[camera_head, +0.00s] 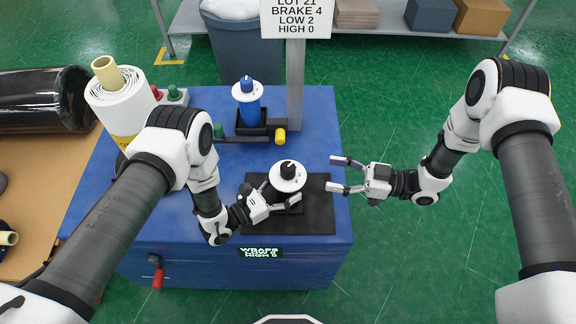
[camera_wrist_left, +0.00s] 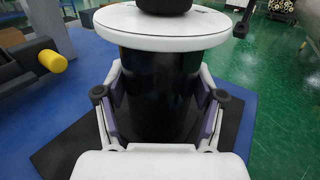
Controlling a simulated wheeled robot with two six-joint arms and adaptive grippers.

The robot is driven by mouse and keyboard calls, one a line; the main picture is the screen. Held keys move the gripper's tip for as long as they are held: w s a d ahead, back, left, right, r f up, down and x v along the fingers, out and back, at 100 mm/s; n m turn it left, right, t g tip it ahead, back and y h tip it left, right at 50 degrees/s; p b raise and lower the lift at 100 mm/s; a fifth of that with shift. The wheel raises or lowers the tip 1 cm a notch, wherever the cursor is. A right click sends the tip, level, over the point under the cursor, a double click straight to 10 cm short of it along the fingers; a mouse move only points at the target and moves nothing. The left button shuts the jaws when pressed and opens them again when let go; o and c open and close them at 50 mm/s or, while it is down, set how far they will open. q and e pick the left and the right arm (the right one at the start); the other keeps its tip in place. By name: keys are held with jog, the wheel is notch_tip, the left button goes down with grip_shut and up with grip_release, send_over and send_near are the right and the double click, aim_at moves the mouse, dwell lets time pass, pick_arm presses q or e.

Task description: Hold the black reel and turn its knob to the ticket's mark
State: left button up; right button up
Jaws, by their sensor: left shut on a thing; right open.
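The black reel (camera_head: 288,203) stands upright on a black mat (camera_head: 318,217) on the blue bench, with a white disc (camera_head: 286,178) and black knob (camera_head: 287,166) on top. My left gripper (camera_head: 281,193) is shut around its body. In the left wrist view the reel's dark body (camera_wrist_left: 158,85) sits between both fingers, under the white rim (camera_wrist_left: 150,27); the knob (camera_wrist_left: 168,5) is cut off by the top edge. My right gripper (camera_head: 335,174) is open and empty, just right of the reel. The ticket (camera_head: 297,18) reads LOT 21, BRAKE 4, LOW 2, HIGH 0.
A blue reel (camera_head: 249,110) with a white top stands behind in a dark holder, near a yellow-ended bar (camera_head: 280,136). A grey post (camera_head: 295,85) carries the ticket. A white roll (camera_head: 122,103) stands left. Green floor is free at right.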

aim_at(288, 166)
jog(key=a, duration=0.4)
jog(key=w+a, duration=0.1)
jog(key=a, duration=0.2)
jog(key=w+a, duration=0.1)
jog(key=a, duration=0.3)
jog(key=shift+a+f, duration=0.1)
jog(key=shift+a, duration=0.25)
jog(key=shift+c, duration=0.3)
jog(key=c, duration=1.1)
